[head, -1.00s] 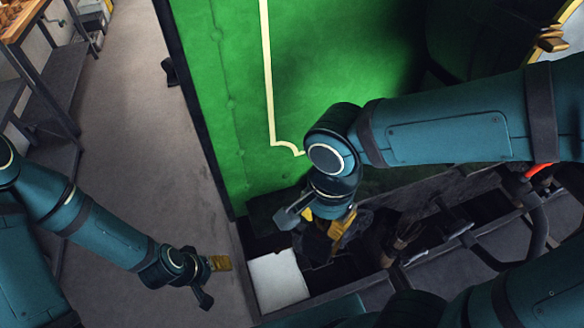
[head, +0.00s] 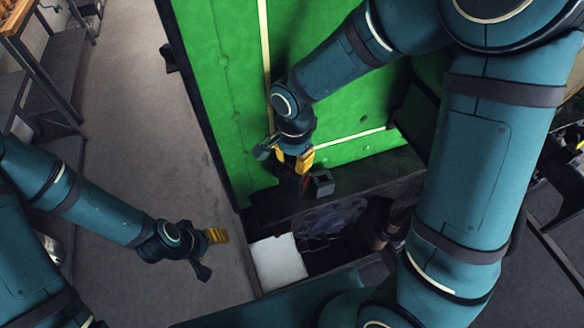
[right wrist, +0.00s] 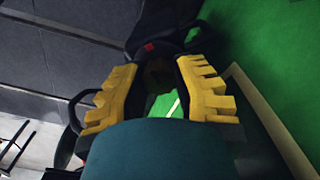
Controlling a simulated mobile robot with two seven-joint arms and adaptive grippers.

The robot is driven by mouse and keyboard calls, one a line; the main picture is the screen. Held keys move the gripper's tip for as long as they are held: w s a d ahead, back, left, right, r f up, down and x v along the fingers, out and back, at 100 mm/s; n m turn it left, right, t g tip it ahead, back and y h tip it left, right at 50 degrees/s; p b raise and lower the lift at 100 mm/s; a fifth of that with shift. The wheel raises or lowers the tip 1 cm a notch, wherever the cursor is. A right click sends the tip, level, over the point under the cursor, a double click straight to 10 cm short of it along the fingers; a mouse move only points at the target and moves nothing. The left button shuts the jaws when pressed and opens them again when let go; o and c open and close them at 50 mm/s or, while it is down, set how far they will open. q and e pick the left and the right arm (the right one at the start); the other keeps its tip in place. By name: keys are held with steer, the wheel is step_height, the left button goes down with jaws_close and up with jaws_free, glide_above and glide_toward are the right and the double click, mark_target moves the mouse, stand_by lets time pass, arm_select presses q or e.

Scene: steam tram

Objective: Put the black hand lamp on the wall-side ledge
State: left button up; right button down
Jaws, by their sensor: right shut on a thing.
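My right gripper (head: 297,162) is at the foot of the green wall, pointing down, its yellow fingers shut on the black hand lamp (head: 289,186). The lamp shows as a dark body with a reddish part just under the fingers, at or just above the dark wall-side ledge (head: 268,210); I cannot tell whether it touches. In the right wrist view the dark lamp (right wrist: 158,75) sits between the yellow fingers (right wrist: 160,100), with a small red spot at its far end. My left gripper (head: 217,236) hangs away at the lower left; its finger opening is unclear.
A small grey box-like thing (head: 322,182) stands on the ledge just right of the lamp. In front are a dark open space with dark contents (head: 328,218) and a white block (head: 279,262). The green wall (head: 225,105) rises behind. Grey floor (head: 125,120) lies clear at left.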

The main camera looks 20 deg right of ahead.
mark_target(292, 185)
steer(key=f, duration=0.1)
steer(key=w+f, duration=0.1)
steer(key=shift+f, duration=0.4)
step_height(292, 185, down, 3)
steer(key=shift+s+f, duration=0.1)
steer(key=shift+f, duration=0.1)
steer(key=shift+w+f, duration=0.3)
steer(key=shift+f, duration=0.1)
steer(key=shift+f, duration=0.1)
steer(key=c, duration=0.8)
jaws_free()
